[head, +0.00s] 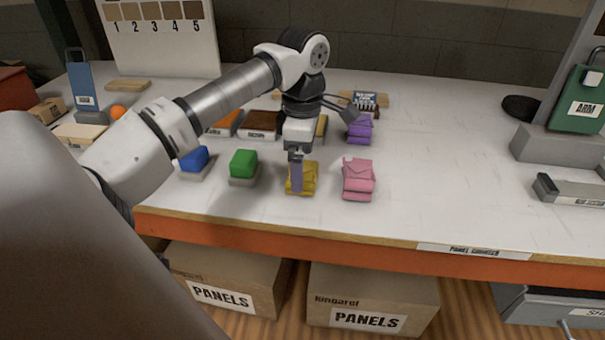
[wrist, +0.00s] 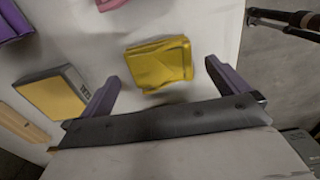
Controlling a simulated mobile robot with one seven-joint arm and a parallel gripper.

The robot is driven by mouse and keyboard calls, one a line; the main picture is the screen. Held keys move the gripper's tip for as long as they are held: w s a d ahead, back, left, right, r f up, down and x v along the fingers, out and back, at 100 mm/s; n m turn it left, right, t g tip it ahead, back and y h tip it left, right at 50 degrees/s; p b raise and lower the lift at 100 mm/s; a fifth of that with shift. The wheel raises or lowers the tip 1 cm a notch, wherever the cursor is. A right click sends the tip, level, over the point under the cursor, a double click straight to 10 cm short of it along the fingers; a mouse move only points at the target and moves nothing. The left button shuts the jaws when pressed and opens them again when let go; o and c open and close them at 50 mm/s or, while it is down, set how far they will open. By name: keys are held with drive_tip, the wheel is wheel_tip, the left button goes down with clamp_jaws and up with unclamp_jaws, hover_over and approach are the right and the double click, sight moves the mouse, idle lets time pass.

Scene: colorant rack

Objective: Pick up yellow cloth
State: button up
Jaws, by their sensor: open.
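The yellow cloth (head: 307,180) lies folded on the white table near its front edge, between a green block and a pink cloth. My gripper (head: 296,178) is above and in front of it in the head view and hides part of it. In the wrist view the yellow cloth (wrist: 160,64) lies ahead of the open fingers (wrist: 158,80), between their lines. The two purple-grey fingers are wide apart with nothing between them. I cannot tell the exact height of the fingertips over the cloth.
A pink cloth (head: 358,179) lies just right of the yellow one, and a purple cloth (head: 360,130) lies behind. A green block (head: 243,164) and a blue block (head: 195,160) stand to the left. The table's right middle (head: 450,170) is clear.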

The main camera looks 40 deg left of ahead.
wheel_tip(320, 180, down, 3)
drive_tip(key=shift+r, duration=0.15)
drive_tip(key=c, duration=1)
drive_tip(key=shift+r, duration=0.15)
wheel_tip(320, 180, up, 20)
drive_tip(key=p, duration=1.3)
drive_tip(key=shift+p, duration=0.4)
drive_tip(key=o, duration=0.3)
drive_tip(key=shift+c, duration=1)
drive_tip(key=shift+s, duration=0.1)
